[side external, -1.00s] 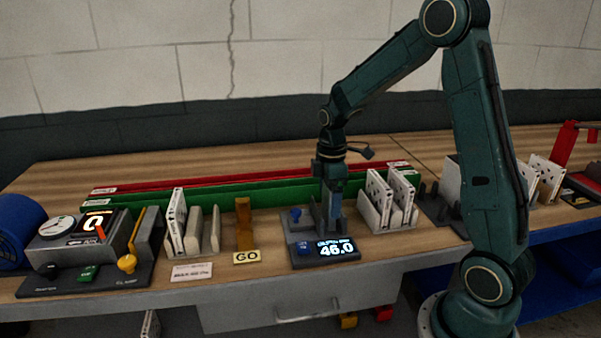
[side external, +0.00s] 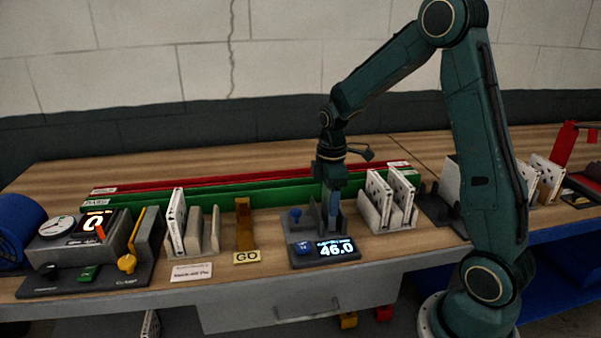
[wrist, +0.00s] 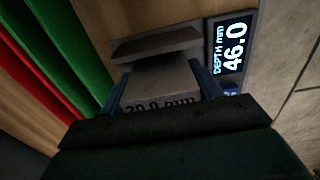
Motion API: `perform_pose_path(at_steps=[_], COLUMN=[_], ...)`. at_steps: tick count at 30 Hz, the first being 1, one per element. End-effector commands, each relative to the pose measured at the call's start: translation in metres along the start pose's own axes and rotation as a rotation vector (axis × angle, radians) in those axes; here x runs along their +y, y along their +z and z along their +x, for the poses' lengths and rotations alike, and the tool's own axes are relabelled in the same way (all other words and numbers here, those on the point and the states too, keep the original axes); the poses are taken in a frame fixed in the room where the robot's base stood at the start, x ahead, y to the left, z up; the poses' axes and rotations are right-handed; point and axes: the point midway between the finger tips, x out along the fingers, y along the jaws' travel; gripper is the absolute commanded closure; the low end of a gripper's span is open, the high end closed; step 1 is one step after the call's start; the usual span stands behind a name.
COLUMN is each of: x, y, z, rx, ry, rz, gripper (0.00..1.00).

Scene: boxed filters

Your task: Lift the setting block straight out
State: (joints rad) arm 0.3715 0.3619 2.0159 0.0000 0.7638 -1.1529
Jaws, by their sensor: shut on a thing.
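The setting block (wrist: 165,84) is a grey metal block marked "20.0 mm" in the wrist view. It sits between the two blue fingers of my gripper, which are shut on it from both sides. In the side view my gripper (side external: 331,207) points straight down into the depth gauge, and the block is mostly hidden there. The gauge's display (side external: 335,249) reads 46.0, and in the wrist view the same display (wrist: 231,50) reads "DEPTH mm 46.0". I cannot tell whether the block still touches the gauge.
A white rack with boxed filters (side external: 390,197) stands close on the gripper's right. To the left are a brown GO gauge (side external: 244,224), another filter stand (side external: 196,233) and a dial device (side external: 90,250). Green (side external: 230,195) and red (side external: 262,176) rails run behind.

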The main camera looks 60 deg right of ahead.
Motion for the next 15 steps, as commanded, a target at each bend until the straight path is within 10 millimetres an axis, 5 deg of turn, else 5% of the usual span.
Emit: perform_pose_path(at_steps=[15], x=[0.001], y=[-0.001], z=[-0.024], rx=[0.002], ry=[0.005], rz=[0.0], gripper=[0.78])
